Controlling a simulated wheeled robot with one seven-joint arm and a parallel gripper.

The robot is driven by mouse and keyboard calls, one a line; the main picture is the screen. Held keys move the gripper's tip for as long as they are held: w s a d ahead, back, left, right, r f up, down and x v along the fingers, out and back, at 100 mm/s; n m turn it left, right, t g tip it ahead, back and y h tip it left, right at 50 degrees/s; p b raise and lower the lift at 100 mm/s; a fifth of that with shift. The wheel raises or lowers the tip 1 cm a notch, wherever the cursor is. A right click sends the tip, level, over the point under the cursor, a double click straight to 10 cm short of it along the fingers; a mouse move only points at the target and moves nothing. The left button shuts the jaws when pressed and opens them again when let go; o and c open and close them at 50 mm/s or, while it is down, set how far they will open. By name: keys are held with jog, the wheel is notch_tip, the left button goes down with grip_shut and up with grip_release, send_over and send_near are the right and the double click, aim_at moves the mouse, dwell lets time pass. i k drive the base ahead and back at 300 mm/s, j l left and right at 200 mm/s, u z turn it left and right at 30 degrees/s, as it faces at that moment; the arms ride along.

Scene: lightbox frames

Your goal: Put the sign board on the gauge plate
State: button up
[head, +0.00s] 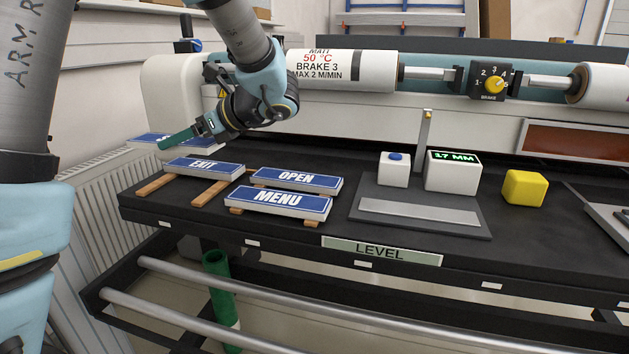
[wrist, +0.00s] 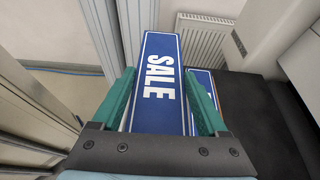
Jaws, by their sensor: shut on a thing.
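My gripper (head: 178,140) is at the left of the bench, with green fingers shut on a blue-and-white SALE sign board (wrist: 158,85). In the wrist view the board lies between the fingers (wrist: 165,108) and extends away from me. In the head view this board (head: 150,138) is partly hidden behind the gripper, above and behind the EXIT sign. The gauge plate (head: 370,192) is a dark grey plate right of the signs.
EXIT (head: 203,167), OPEN (head: 297,180) and MENU (head: 278,202) signs rest on wooden strips left of the plate. A yellow block (head: 524,188) stands to its right. A roller machine (head: 350,70) runs along the back. A LEVEL label (head: 382,250) marks the front edge.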

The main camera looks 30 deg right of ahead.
aim_at(418, 210)
jog(key=k+l, duration=0.2)
jog(key=l, duration=0.15)
jog(key=k+l, duration=0.25)
jog(key=l, duration=0.15)
jog(key=k+l, duration=0.2)
jog(key=l, duration=0.15)
jog(key=k+l, duration=0.2)
jog(key=l, duration=0.15)
jog(key=k+l, duration=0.2)
jog(key=l, duration=0.2)
